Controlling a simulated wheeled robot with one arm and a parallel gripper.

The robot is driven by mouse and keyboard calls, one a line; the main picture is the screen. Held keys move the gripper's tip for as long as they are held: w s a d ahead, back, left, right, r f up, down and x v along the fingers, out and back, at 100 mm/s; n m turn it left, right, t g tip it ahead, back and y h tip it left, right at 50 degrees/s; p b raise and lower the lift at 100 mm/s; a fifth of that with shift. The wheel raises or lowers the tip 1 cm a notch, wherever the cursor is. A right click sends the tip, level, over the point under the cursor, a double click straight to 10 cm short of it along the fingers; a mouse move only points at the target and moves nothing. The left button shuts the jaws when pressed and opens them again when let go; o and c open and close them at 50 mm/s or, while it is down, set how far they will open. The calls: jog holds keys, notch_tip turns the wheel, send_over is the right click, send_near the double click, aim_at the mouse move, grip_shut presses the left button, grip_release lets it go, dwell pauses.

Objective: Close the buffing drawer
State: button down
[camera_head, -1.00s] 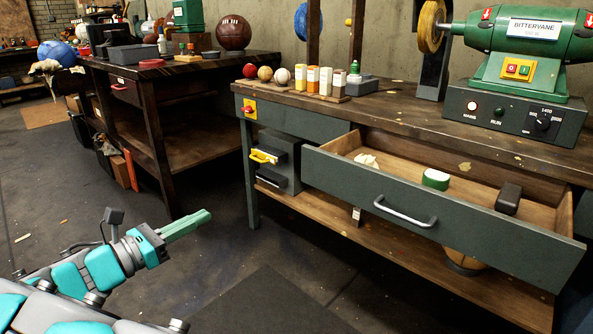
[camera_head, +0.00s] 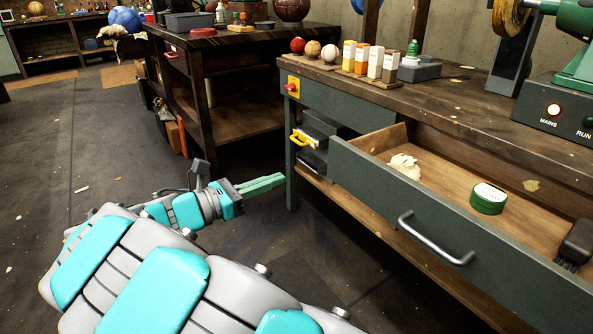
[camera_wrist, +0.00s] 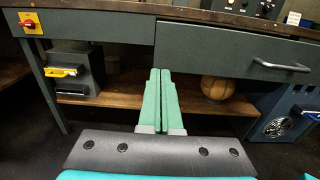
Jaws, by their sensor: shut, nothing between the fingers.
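The grey-green buffing drawer (camera_head: 460,241) is pulled out from under the bench in the head view, its wooden inside showing. Its metal bar handle (camera_head: 434,238) is on the front face. The drawer front (camera_wrist: 225,55) and handle (camera_wrist: 281,65) also show in the wrist view, ahead and to the right. My gripper (camera_head: 281,179) is shut and empty, left of the drawer and apart from it. In the wrist view my gripper (camera_wrist: 160,72) points toward the drawer front's left part, its green fingers together.
The drawer holds a crumpled cloth (camera_head: 404,166), a green tin (camera_head: 488,198) and a dark brush (camera_head: 577,243). The bench top (camera_head: 450,110) carries balls, bottles and a buffing machine. A grey unit with a yellow handle (camera_wrist: 62,71) sits below. The floor at left is clear.

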aim_at(331, 159)
jog(key=x, duration=1.2)
jog(key=shift+w+d, duration=0.2)
jog(key=shift+d, duration=0.1)
